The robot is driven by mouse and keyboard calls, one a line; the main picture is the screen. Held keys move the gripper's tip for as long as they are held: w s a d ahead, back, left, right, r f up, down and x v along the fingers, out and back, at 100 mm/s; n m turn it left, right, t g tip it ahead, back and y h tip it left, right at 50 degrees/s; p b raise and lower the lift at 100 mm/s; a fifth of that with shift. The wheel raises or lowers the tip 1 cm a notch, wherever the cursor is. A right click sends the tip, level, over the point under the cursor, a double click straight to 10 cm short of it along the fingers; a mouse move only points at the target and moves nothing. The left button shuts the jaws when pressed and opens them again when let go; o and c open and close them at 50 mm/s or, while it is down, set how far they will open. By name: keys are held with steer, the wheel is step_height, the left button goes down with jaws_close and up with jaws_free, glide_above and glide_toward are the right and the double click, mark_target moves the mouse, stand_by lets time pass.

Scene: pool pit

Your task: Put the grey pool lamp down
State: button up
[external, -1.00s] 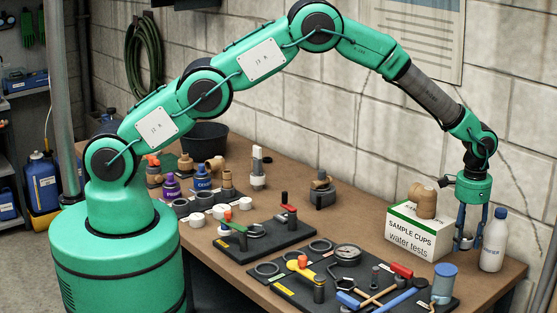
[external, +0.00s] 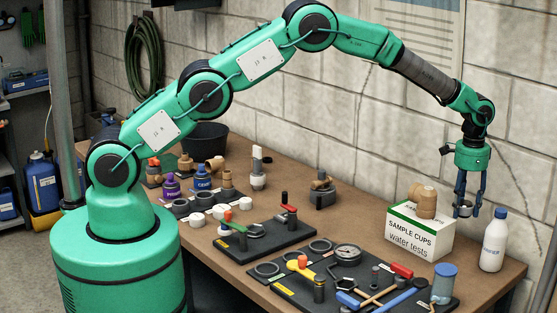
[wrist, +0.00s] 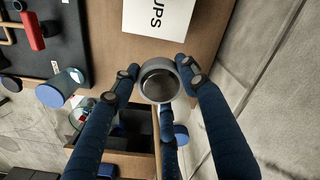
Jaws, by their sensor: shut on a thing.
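My gripper (external: 467,204) is shut on the grey pool lamp (external: 464,211), a short grey round piece held between the blue fingers. In the external view the lamp is in the air beside the upper right edge of the sample cups box (external: 422,239), left of the white bottle (external: 494,243). In the wrist view the lamp (wrist: 160,86) shows its round, dark end between the fingertips (wrist: 158,82), with the white box (wrist: 160,18) just beyond it. The fingers hide part of the lamp in the external view.
A brown pipe fitting (external: 425,204) stands on the box. A blue-lidded cup (external: 443,284) stands in front, by the dark tool board (external: 300,300) with several tools. The block wall (external: 520,130) rises close behind my gripper. Some bare wooden bench (external: 365,235) shows left of the box.

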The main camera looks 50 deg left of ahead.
steer(key=w+a+r+b, duration=0.1)
steer(key=w+a+r, duration=0.35)
steer(key=a, duration=0.25)
steer(key=n+p, duration=0.2)
steer(key=n, duration=0.6)
glide_above(283, 170)
step_height(283, 170, down, 10)
steer(key=r, duration=0.1)
steer(key=shift+w+a+f, duration=0.2)
steer(key=shift+f, duration=0.05)
steer(key=shift+f, duration=0.1)
steer(key=shift+f, duration=3.05)
steer(key=shift+f, duration=1.85)
